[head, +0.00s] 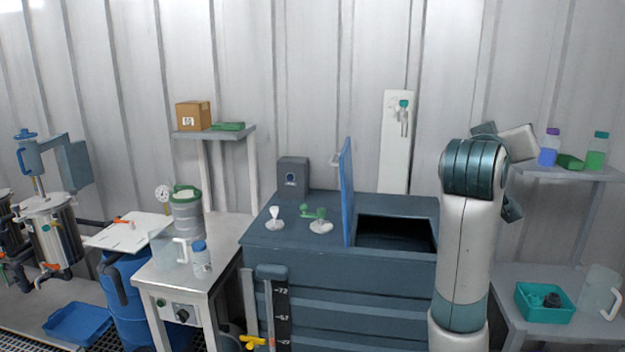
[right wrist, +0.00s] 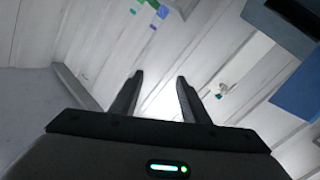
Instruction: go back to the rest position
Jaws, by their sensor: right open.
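My right arm rises at the right of the head view, in front of the dark tank's right end. It bends at a teal joint near shelf height, and its hand is mostly hidden behind the arm. In the right wrist view my right gripper (right wrist: 160,95) is open, with two dark fingers apart and nothing between them. The ribbed wall lies beyond the fingers. My left gripper does not show in the head view.
A dark tank (head: 300,240) with a raised blue lid (head: 347,190) stands in the middle, its hatch open. A right shelf (head: 570,173) holds bottles close to my arm. Below it, a side table (head: 540,328) bears a teal bin (head: 545,303) and a clear jug (head: 600,290).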

